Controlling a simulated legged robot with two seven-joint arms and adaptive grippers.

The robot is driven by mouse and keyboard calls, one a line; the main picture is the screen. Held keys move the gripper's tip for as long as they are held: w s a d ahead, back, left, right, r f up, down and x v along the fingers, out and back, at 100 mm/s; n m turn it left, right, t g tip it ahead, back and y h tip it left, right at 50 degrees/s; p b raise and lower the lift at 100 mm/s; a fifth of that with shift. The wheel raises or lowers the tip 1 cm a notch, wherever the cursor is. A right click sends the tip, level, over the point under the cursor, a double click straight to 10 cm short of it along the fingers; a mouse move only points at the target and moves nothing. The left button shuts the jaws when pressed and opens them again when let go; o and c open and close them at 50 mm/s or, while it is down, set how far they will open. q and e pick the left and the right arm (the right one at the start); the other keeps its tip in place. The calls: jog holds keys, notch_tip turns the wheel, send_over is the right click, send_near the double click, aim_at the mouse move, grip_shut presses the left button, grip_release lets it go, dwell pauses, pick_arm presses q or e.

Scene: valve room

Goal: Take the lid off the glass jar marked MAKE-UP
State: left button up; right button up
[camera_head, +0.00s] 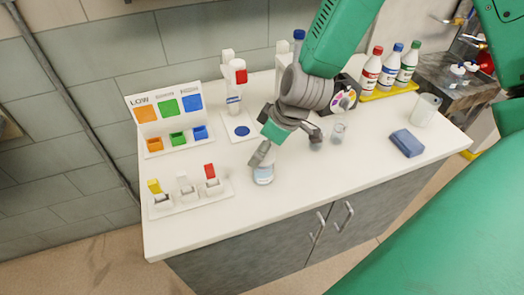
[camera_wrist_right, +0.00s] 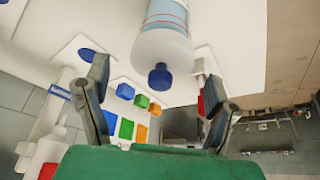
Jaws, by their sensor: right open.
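A glass jar (camera_head: 263,176) with a pale blue band stands near the counter's front edge in the head view. In the right wrist view the jar (camera_wrist_right: 165,42) shows large, with a dark blue knob (camera_wrist_right: 160,77) on its near end. I cannot read its marking. My right gripper (camera_head: 286,151) is above and beside the jar and hides its top in the head view. In the right wrist view my right gripper (camera_wrist_right: 153,65) is open, its fingers on either side of the jar with gaps. My left gripper is not in view.
The white counter (camera_head: 205,235) is clear in front. Left are a sorting board (camera_head: 168,108) with small bins and a switch tray (camera_head: 190,195). A dispenser (camera_head: 234,80) stands behind.

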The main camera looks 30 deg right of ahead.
jog(key=shift+w+f, duration=0.2)
jog(key=shift+f, duration=0.2)
jog(key=shift+s, duration=0.1)
jog(key=c, duration=1)
jog(key=shift+r, duration=0.1)
